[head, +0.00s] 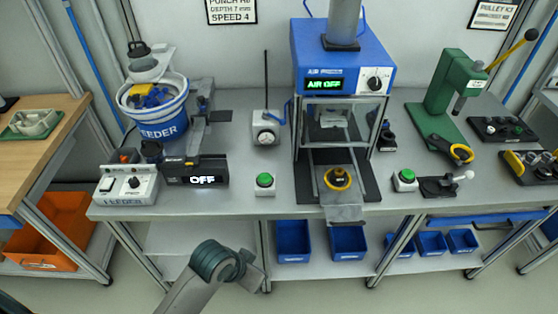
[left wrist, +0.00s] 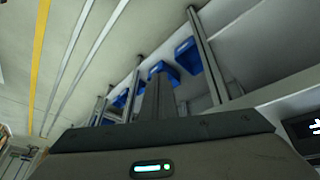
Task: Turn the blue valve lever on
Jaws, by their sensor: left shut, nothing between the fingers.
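The blue valve lever (head: 287,109) is small in the head view. It stands up at a slant on the right of a grey valve unit (head: 266,128) with a round gauge, left of the blue press. The press display (head: 324,85) reads AIR OFF. My left arm shows at the bottom of the head view, in front of the bench, but its gripper cannot be made out there. In the left wrist view my left gripper (left wrist: 158,98) is shut and empty, with the bench's underside and blue bins beyond it. It is well away from the lever. My right gripper is not in view.
Blue bins (head: 293,241) sit on the lower shelf.

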